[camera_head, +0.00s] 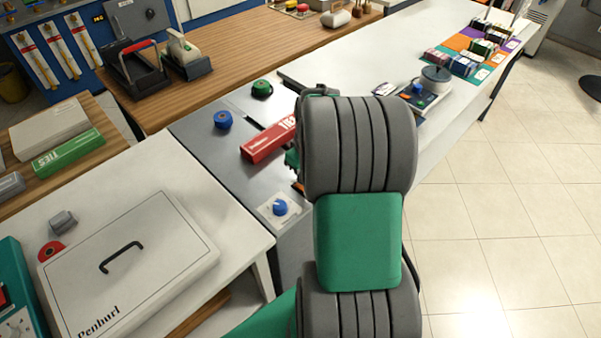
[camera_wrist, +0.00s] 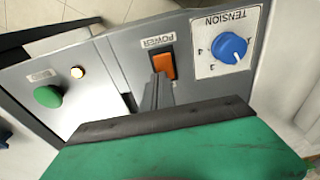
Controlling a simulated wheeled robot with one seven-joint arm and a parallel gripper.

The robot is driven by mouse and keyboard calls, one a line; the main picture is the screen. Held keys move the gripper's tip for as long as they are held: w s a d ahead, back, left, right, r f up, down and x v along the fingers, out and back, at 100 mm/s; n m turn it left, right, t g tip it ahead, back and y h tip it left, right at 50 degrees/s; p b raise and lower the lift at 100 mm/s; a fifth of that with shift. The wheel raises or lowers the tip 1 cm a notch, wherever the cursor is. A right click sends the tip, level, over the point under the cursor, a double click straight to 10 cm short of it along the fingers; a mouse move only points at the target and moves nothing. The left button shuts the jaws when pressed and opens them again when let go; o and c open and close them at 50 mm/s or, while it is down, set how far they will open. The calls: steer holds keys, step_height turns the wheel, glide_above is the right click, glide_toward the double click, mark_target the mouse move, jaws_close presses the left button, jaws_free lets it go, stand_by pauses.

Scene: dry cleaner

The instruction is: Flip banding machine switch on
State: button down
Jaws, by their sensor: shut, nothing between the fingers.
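The banding machine's grey panel (camera_wrist: 195,82) fills much of the wrist view, appearing upside down. Its orange rocker switch (camera_wrist: 169,66) is under the label POWER. My gripper (camera_wrist: 158,84) is shut and empty, with its dark tip right at the switch and overlapping its lower left part. I cannot tell whether tip and switch touch, nor which way the rocker is tilted. A small lamp (camera_wrist: 77,72) on the panel looks bright orange-white. In the head view my arm hides the gripper and most of the switch area; the machine's grey top (camera_head: 200,140) shows left of the arm.
A blue TENSION knob (camera_wrist: 229,47) sits close beside the switch, and a green button (camera_wrist: 47,97) lies farther left. A red box (camera_head: 268,142) lies on the machine top near my arm. A white lidded case (camera_head: 150,270) stands at lower left. Open floor (camera_head: 500,200) lies right.

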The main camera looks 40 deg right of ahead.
steer(key=shift+s+r, duration=0.15)
steer(key=shift+s, duration=0.1)
steer(key=shift+r+p, duration=0.3)
steer(key=shift+r, duration=0.05)
step_height(320, 180, up, 13)
steer(key=w+p, duration=0.1)
steer(key=w, duration=0.1)
steer(key=shift+w+a, duration=0.15)
steer(key=shift+w, duration=0.15)
